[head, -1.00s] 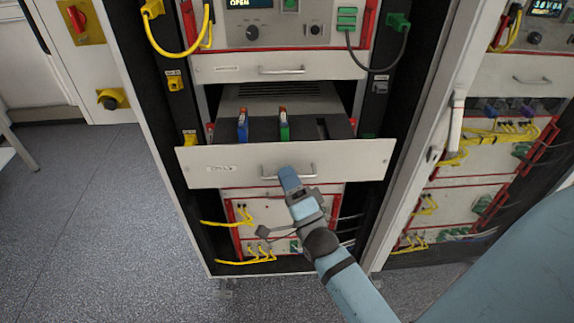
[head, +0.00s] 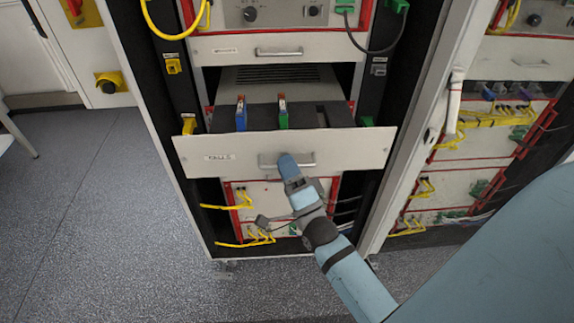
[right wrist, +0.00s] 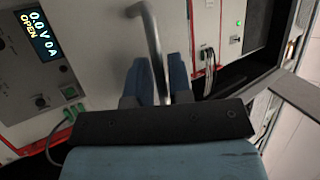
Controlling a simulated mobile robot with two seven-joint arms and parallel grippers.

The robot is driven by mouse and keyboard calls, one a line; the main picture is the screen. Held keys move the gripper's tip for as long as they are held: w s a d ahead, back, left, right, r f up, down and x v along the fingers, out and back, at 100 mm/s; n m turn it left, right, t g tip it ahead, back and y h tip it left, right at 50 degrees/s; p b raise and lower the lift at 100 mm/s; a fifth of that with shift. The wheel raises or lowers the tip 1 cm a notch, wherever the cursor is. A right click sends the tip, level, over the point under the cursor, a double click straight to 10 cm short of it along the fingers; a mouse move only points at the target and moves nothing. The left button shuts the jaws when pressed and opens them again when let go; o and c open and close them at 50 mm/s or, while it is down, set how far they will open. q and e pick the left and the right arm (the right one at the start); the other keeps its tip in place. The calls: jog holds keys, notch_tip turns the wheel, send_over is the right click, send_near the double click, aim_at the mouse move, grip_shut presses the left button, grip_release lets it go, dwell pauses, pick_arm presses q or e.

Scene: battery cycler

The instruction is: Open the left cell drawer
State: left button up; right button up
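The left cell drawer (head: 350,150) is pulled out of the left rack, its white front standing well clear of the cabinet. A blue cell (head: 241,116) and a green cell (head: 283,113) stand upright in its dark tray. My right gripper (head: 287,163) is at the drawer's metal handle (head: 308,160). In the right wrist view, the handle (right wrist: 153,40) runs between the two blue fingers of my right gripper (right wrist: 161,75), which are close on either side and look shut on it. My left gripper is in no view.
A closed drawer (head: 330,46) sits above the open one. Yellow cables (head: 240,206) hang below it. A second rack (head: 480,160) stands at the right, with a white upright edge between. Grey floor (head: 90,200) is free at the left.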

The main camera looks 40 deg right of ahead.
jog(key=b+v, duration=0.3)
jog(key=v, duration=1.1)
jog(key=shift+b, duration=0.3)
jog(key=shift+r, duration=0.1)
jog(key=s+a+f+n+g+y+p, duration=0.1)
jog(key=a+f+n+g+y+p, duration=0.1)
jog(key=a+f+n+g, duration=0.2)
jog(key=s+a+f+n+g+y+p, duration=0.1)
jog(key=a+f+n+g+y+p, duration=0.2)
jog(key=f+n+g, duration=0.6)
notch_tip(320, 180, down, 3)
jog(key=a+n, duration=0.1)
jog(key=n, duration=0.5)
jog(key=shift+s+p, duration=0.3)
jog(key=shift+s, duration=0.05)
jog(key=shift+r, duration=0.1)
